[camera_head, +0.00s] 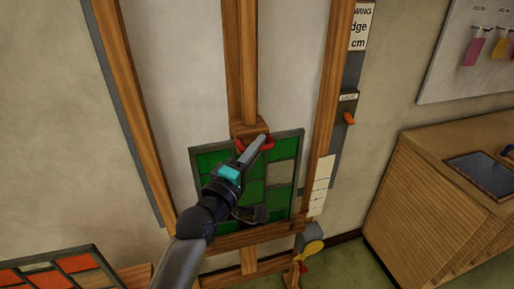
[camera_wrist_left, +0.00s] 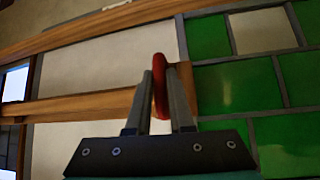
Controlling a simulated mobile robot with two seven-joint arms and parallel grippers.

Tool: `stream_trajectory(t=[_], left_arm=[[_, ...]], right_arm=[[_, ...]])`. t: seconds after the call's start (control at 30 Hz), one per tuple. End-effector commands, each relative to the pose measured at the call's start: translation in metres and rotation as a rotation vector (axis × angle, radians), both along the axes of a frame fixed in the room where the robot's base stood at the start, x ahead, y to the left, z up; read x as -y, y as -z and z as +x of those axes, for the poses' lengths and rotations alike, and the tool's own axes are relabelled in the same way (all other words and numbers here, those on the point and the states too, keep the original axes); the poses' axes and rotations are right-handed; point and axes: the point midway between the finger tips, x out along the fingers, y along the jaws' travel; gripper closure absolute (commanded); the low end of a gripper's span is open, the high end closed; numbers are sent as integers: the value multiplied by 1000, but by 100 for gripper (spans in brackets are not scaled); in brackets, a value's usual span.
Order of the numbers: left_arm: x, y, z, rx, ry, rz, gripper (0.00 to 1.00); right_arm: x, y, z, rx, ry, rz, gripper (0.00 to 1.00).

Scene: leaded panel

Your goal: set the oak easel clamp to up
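The oak easel clamp (camera_head: 246,128) is a wooden block on the easel's central mast, down at the top edge of a green leaded panel (camera_head: 277,174). A red handle (camera_head: 268,142) is on its front. My left gripper (camera_head: 262,140) reaches up across the panel to this handle. In the left wrist view the red handle (camera_wrist_left: 159,84) stands between the two fingertips (camera_wrist_left: 161,86), which are close against it with little gap. The mast (camera_wrist_left: 85,106) runs off to the left there. My right gripper is not in view.
Easel uprights (camera_head: 333,90) stand on both sides of the panel. An orange lever (camera_head: 349,118) is on the right one. A yellow knob (camera_head: 313,250) is low right. Another panel (camera_head: 62,272) is bottom left, and a wooden cabinet (camera_head: 430,200) stands at right.

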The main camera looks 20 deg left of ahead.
Motion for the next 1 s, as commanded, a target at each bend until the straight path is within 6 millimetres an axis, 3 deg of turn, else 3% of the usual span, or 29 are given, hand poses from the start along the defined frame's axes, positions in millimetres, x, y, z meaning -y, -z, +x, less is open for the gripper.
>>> stream_trajectory(t=[0.17, 1.0], left_arm=[[0, 0, 0, 0, 0, 0, 100], [0, -1, 0, 2, -1, 0, 100]], right_arm=[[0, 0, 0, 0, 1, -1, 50], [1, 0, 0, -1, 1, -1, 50]])
